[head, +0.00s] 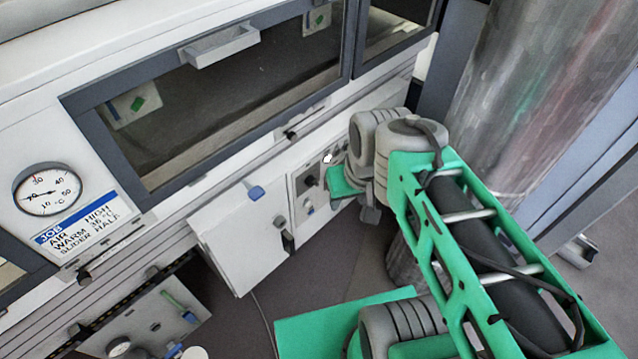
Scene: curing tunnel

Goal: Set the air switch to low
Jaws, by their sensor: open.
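A white control panel (297,190) with several small dark knobs and switches is set in the front of the tunnel, right of centre in the head view. A dark knob (310,181) shows on its upper left part. Which control is the air switch, and how it is set, is too small to tell. My gripper (369,213) is at the end of my green and grey arm, by the panel's right side. My arm hides the panel's right part. The gripper is open, its fingertips hard to make out, with nothing seen between them.
A job card (88,224) reads air high, warm 36 °C, slider half. A round temperature gauge (48,190) is above it. A large metal cylinder (530,90) stands at right.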

